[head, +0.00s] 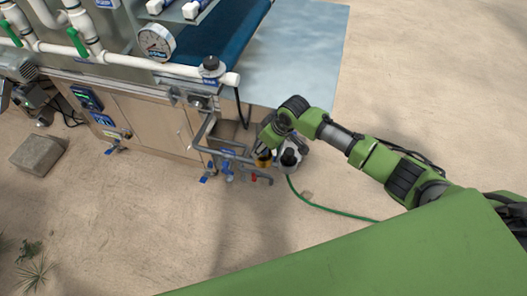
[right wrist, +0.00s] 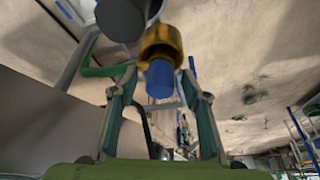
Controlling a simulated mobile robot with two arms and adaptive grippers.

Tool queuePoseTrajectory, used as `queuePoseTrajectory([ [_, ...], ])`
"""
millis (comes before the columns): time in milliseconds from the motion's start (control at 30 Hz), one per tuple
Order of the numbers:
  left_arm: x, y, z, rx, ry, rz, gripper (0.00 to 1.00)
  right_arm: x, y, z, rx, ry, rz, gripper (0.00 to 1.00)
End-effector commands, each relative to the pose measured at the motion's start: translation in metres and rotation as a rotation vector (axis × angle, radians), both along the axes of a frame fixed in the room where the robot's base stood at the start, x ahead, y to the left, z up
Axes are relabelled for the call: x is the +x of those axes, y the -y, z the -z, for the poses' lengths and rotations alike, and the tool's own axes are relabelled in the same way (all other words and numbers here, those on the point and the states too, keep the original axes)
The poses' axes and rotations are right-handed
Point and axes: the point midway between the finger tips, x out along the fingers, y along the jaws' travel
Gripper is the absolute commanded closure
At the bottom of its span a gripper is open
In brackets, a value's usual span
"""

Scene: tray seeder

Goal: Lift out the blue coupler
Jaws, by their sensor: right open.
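The blue coupler (right wrist: 160,80) shows in the right wrist view as a short blue cylinder at the mouth of a yellow-brass fitting (right wrist: 162,42). The fitting also shows in the head view (head: 263,161), low beside the machine. My right gripper (right wrist: 160,76) is open, with one finger on each side of the coupler in that view. I cannot tell whether the fingers touch it. In the head view the right gripper (head: 266,147) is over the fitting, and the coupler cannot be made out there. My left gripper is not in view.
A grey-white unit with a dark top (head: 290,157) stands right beside the fitting. A green hose (head: 335,211) runs from it across the floor. Grey pipes (head: 205,135) and the machine's cabinet (head: 150,115) are to the left. Sandy floor to the right is open.

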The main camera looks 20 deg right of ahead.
Motion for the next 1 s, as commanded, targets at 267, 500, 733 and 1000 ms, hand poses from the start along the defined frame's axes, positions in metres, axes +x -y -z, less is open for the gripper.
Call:
queuePoseTrajectory([
  [267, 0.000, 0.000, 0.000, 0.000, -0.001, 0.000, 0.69, 0.000, 0.000, 0.000, 0.000, 0.000, 0.000, 1.00],
  [500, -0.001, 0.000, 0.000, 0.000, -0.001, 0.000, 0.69, 0.000, 0.000, -0.002, 0.001, 0.001, 0.000, 1.00],
  [733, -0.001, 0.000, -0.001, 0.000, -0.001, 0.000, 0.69, 0.001, 0.000, -0.017, 0.002, 0.002, 0.000, 1.00],
  [1000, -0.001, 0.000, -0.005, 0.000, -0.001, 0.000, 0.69, -0.018, -0.006, -0.055, 0.002, 0.003, -0.003, 1.00],
])
